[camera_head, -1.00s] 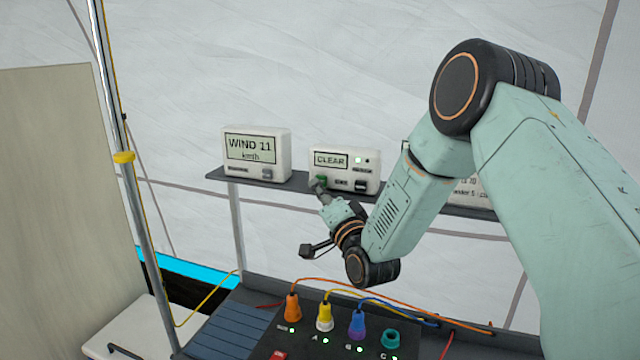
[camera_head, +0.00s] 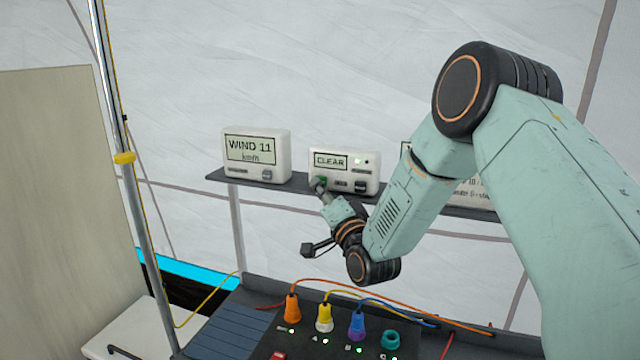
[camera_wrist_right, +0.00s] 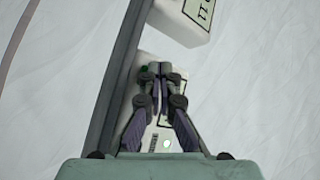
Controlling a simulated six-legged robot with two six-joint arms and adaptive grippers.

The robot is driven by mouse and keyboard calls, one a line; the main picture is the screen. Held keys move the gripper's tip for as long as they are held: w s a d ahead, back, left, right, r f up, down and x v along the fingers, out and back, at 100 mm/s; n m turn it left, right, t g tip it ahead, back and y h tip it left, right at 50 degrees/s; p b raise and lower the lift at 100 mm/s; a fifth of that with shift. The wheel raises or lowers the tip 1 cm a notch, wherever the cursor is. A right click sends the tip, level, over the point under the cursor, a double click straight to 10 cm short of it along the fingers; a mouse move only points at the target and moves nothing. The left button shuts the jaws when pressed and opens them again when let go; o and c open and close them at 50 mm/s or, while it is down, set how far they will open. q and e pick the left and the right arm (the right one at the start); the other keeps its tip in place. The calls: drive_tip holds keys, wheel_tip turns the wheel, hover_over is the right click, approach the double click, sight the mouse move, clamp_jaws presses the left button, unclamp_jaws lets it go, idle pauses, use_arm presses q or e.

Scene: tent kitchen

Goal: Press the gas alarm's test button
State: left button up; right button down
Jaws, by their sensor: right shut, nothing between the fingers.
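The gas alarm (camera_head: 345,167) is a white box on the shelf. Its screen reads CLEAR and a green light shows at its upper right. A green button (camera_head: 321,181) sits at its lower left front. My right gripper (camera_head: 317,183) is shut and empty, with its fingertips at the green button. I cannot tell whether the button is pushed in. In the right wrist view the closed fingers (camera_wrist_right: 160,70) lie in front of the alarm's face (camera_wrist_right: 148,68), hiding much of it. My left gripper is not in view.
A white wind meter (camera_head: 257,153) reading WIND 11 km/h stands left of the alarm on the dark shelf (camera_head: 225,177). A sign partly hidden by my arm is at right. Below, a panel has coloured plugs (camera_head: 325,317) and cables. A metal pole (camera_head: 150,240) stands at left.

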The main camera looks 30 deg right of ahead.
drive_tip(key=shift+w+d, duration=0.15)
idle(0.5)
drive_tip(key=shift+s+a, duration=0.6)
drive_tip(key=shift+a, duration=0.1)
drive_tip(key=shift+s+a, duration=0.1)
drive_tip(key=s+a, duration=0.1)
drive_tip(key=s+a+b, duration=0.1)
drive_tip(key=s+a, duration=0.1)
drive_tip(key=shift+a, duration=0.25)
drive_tip(key=shift+s+f, duration=0.1)
idle(0.8)
